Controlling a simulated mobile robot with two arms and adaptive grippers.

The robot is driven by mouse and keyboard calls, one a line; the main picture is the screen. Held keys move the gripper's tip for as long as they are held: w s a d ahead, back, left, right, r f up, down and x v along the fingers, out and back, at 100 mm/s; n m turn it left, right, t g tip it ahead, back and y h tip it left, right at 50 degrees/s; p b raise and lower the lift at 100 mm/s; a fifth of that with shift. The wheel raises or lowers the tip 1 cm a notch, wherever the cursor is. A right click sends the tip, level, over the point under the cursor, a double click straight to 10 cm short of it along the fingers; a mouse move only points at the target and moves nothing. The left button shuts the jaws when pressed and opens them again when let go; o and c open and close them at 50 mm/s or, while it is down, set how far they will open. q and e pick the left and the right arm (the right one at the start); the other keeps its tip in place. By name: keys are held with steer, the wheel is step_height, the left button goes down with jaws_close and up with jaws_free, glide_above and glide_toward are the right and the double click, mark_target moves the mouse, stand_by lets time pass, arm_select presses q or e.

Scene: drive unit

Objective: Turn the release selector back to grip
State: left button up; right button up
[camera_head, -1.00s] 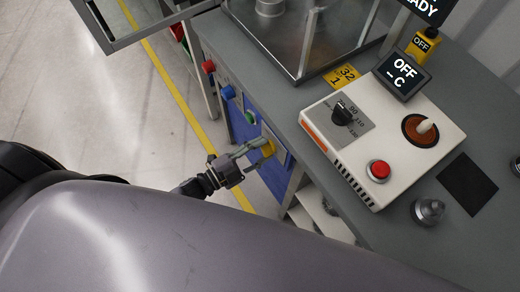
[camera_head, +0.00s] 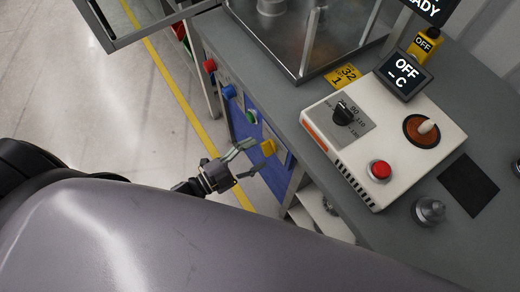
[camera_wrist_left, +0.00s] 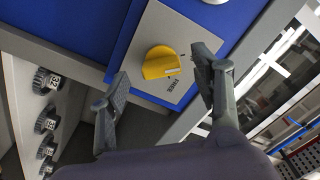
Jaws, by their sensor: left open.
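The release selector is a yellow knob (camera_head: 268,147) on a grey plate on the blue front panel of the drive unit. In the left wrist view the knob (camera_wrist_left: 160,62) lies between my fingers, its bar running roughly left to right. The word FREE is printed on the plate (camera_wrist_left: 174,91) just below it; I read no grip label. My left gripper (camera_head: 254,159) is open just in front of the knob, fingers spread to either side with visible gaps. My right gripper is out of view.
Blue (camera_head: 229,92), red (camera_head: 209,66) and green (camera_head: 250,117) controls sit along the same panel. The bench above carries a white control box (camera_head: 385,150) with a red button.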

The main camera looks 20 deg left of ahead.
arm_select(q)
steer(key=v, duration=0.9)
steer(key=shift+s+a, duration=0.1)
